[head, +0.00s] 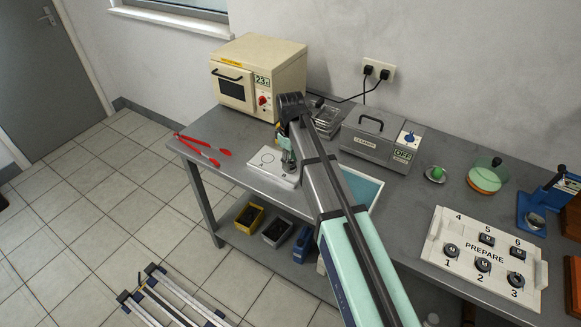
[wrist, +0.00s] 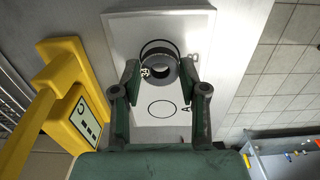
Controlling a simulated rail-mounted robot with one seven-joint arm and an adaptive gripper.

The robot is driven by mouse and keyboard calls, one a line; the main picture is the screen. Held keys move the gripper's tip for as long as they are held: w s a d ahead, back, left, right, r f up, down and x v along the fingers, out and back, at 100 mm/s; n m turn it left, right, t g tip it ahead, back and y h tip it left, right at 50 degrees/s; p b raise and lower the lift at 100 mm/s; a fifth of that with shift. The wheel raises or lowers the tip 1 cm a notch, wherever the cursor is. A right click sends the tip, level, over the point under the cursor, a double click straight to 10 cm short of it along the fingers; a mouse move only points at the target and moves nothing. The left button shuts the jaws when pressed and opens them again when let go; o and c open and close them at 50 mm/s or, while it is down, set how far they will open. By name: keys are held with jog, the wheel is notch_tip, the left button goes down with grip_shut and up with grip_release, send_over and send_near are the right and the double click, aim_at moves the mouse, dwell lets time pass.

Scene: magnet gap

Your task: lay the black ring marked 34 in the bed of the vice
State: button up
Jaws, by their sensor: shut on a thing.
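The black ring (wrist: 148,73) carries a white tag reading 34 on its side. It is between the fingers of my gripper (wrist: 160,80), which is shut on it. It is over a white plate (wrist: 190,22) with printed circles, close to the upper circle; I cannot tell whether it touches the plate. In the head view my gripper (head: 287,160) is over the right part of the same plate (head: 258,171), and the ring cannot be made out there. A blue device with a lever (head: 537,203) at the far right may be the vice; its bed is not clear.
A yellow device (wrist: 72,112) stands left of the plate in the wrist view. Red tongs (head: 205,149) lie left. An oven (head: 262,72), a cleaner (head: 375,147), a green-lidded dish (head: 487,177) and the PREPARE board (head: 480,258) with several black pieces occupy the bench.

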jog(key=shift+r+p, duration=1)
jog(key=shift+r, duration=0.9)
